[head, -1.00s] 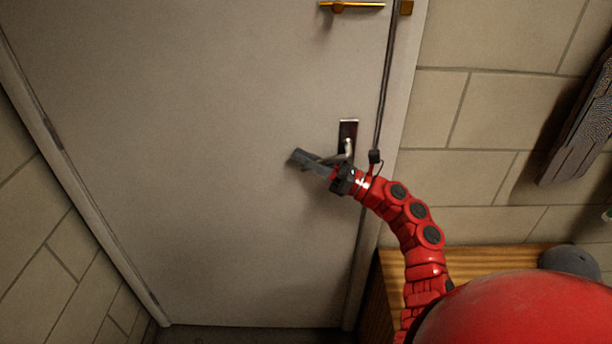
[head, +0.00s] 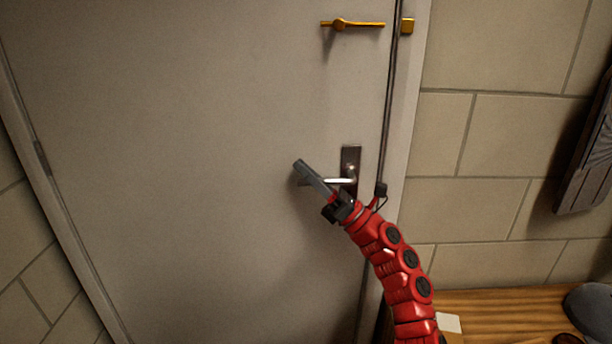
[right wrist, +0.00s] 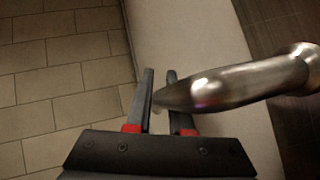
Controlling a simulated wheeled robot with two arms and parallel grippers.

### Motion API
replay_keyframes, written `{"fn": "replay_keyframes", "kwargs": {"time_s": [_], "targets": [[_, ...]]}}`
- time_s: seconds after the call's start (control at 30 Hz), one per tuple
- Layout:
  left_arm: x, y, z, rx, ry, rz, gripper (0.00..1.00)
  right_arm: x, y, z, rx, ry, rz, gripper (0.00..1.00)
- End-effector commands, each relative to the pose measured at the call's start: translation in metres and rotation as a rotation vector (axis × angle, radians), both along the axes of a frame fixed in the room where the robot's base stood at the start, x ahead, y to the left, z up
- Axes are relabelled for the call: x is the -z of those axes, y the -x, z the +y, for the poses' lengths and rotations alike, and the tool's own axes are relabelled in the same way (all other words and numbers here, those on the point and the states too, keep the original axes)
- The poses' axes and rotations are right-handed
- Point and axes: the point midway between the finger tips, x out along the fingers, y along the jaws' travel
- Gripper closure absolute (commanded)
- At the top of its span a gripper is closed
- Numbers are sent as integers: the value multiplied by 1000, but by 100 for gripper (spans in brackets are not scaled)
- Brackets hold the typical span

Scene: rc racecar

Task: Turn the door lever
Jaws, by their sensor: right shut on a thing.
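The grey door (head: 200,150) fills the head view and looks closed. Its silver lever (head: 340,181) sits on a dark plate (head: 350,158) near the right edge and points left, about level. My right gripper (head: 308,172) crosses the lever from below, its fingers pointing up and left, and is shut on it. In the right wrist view, the rounded lever (right wrist: 235,84) comes in from the right across one finger. Its tapered end lies between the fingers of my right gripper (right wrist: 158,95). Part of the lever is hidden behind the fingers in the head view. My left gripper is not in view.
A brass latch (head: 352,24) sits higher on the door. A dark cable (head: 388,110) runs down along the door's right edge. A wooden bench top (head: 500,312) with a grey rounded object (head: 590,305) stands at lower right. A dark slatted item (head: 588,165) hangs on the wall.

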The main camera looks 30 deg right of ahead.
Motion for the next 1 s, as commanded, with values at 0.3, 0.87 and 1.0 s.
{"fn": "replay_keyframes", "kwargs": {"time_s": [0.3,0.87,1.0], "targets": [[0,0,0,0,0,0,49,-1,0,-1,0,-2,-1,57],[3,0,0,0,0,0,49,17,18,-15,4,-2,1,50],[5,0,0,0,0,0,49,40,41,-32,6,-5,2,50]]}}
